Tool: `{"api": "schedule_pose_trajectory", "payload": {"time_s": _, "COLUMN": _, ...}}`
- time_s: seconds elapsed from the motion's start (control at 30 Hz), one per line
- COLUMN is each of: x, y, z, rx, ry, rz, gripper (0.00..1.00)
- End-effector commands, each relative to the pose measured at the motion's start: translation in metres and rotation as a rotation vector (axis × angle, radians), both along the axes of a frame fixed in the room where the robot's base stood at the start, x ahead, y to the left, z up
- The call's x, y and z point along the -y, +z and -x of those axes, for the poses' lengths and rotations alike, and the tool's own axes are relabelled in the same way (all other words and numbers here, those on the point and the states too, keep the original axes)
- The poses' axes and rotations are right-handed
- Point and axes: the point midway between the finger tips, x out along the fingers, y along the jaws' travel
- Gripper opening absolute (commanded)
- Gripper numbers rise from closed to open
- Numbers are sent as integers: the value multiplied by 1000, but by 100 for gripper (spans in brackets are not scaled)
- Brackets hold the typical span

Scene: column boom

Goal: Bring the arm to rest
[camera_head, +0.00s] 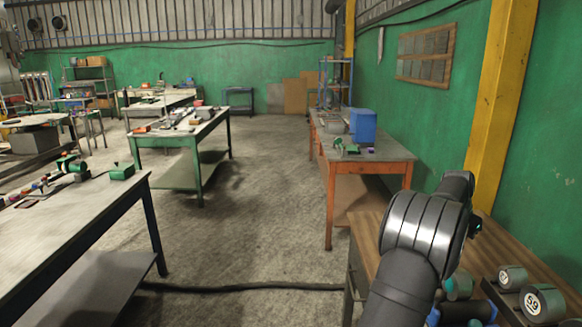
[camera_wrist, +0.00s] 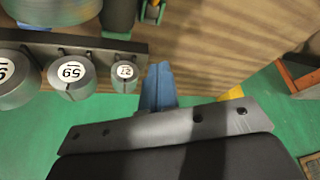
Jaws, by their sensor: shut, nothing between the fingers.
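In the wrist view, my gripper (camera_wrist: 160,75) shows as two blue fingers pressed together with nothing between them. It is above a brown wooden bench top (camera_wrist: 215,60), close to the right end of a dark rack holding grey numbered cylinders. In the head view, my dark arm rises over the wooden bench (camera_head: 367,232) at the lower right. My gripper cannot be made out clearly there. I cannot tell how far the fingers are above the bench.
Numbered cylinders (camera_head: 543,303) stand on the near right bench; one labelled 59 (camera_wrist: 71,72) is left of my fingers. An orange-legged bench (camera_head: 380,155) with a blue box (camera_head: 363,126) stands beyond. A yellow post (camera_head: 502,100) rises behind my arm. The central floor is mostly clear; a black hose (camera_head: 240,288) crosses it.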

Motion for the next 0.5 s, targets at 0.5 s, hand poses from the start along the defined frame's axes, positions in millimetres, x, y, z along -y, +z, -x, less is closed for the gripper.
{"api": "schedule_pose_trajectory", "payload": {"time_s": 0.5, "x": 23, "y": -44, "z": 0, "rx": 3, "ry": -1, "rz": 3, "gripper": 0}}
